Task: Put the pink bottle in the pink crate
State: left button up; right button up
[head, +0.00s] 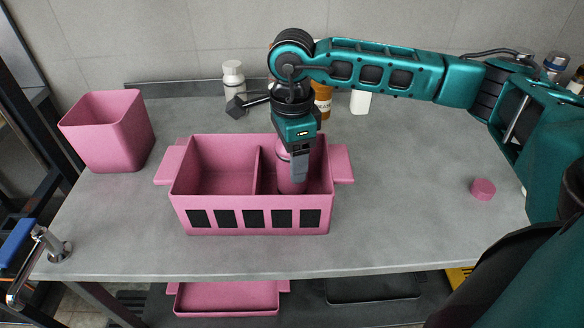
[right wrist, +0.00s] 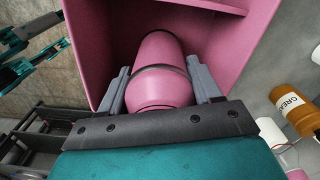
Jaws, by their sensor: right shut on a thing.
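The pink crate (head: 253,219) stands on the grey table, with a divider making a left and a right compartment. The pink bottle (head: 288,178) is upright inside the right compartment. My right gripper (head: 299,162) reaches down into that compartment and is shut on the bottle. In the right wrist view the bottle (right wrist: 160,75) lies between both fingers, with the crate wall (right wrist: 90,40) around it. I cannot tell whether the bottle's base touches the crate floor.
A pink bin (head: 108,130) stands at the back left. A white bottle (head: 233,78), a brown bottle (head: 322,100) and a white container (head: 360,101) stand behind the crate. A pink round cap (head: 483,189) lies on the right. The table between crate and cap is clear.

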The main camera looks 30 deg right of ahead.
jog(key=shift+f, duration=1.65)
jog(key=o, duration=1.2)
jog(key=shift+r, duration=0.3)
notch_tip(320, 180, up, 12)
jog(key=shift+f+p, duration=0.1)
jog(key=shift+p, duration=0.25)
jog(key=shift+s+f, duration=0.1)
